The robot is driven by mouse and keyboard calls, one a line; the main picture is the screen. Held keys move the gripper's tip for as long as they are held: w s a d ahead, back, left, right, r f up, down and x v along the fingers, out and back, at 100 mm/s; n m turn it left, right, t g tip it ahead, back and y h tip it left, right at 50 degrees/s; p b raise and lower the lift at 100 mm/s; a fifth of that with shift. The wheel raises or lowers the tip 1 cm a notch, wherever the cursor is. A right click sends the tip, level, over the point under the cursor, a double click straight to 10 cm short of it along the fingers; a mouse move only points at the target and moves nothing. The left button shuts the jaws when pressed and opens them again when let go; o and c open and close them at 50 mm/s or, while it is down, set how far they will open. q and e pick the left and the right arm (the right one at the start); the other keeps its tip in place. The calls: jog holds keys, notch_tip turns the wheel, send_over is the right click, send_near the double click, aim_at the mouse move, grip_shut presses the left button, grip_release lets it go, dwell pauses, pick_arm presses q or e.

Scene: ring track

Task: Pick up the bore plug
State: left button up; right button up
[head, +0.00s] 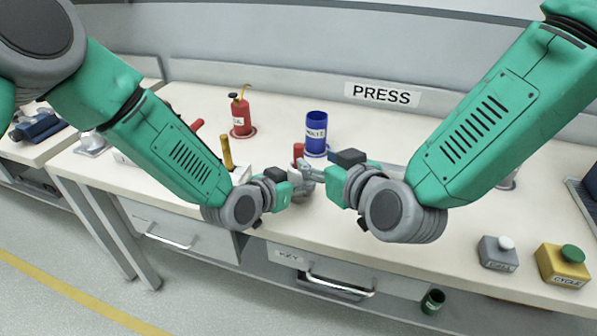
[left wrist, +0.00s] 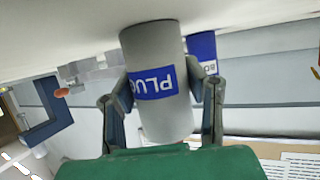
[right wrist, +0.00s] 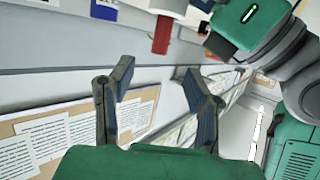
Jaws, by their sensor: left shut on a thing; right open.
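The bore plug, a grey cylinder with a blue PLUG label (left wrist: 155,65), stands between the fingers of my left gripper (left wrist: 158,100), which is shut on it. In the head view its red end (head: 298,151) points up over the bench, and my left gripper (head: 297,181) is at its left side. Whether its lower end touches the bench is hidden. My right gripper (head: 319,177) is open and empty, close on the plug's right. In the right wrist view, the plug's red part (right wrist: 162,34) is beyond the open fingers (right wrist: 158,80).
A blue cup (head: 316,128) stands behind the plug, and a red can (head: 241,118) stands back left. A yellow rod (head: 226,152) is left of the grippers. A grey button box (head: 498,254) and a yellow one (head: 563,265) sit at the front right. The front-right bench is otherwise clear.

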aim_at(301, 154)
jog(key=x, duration=0.9)
jog(key=shift+f, duration=0.4)
grip_shut()
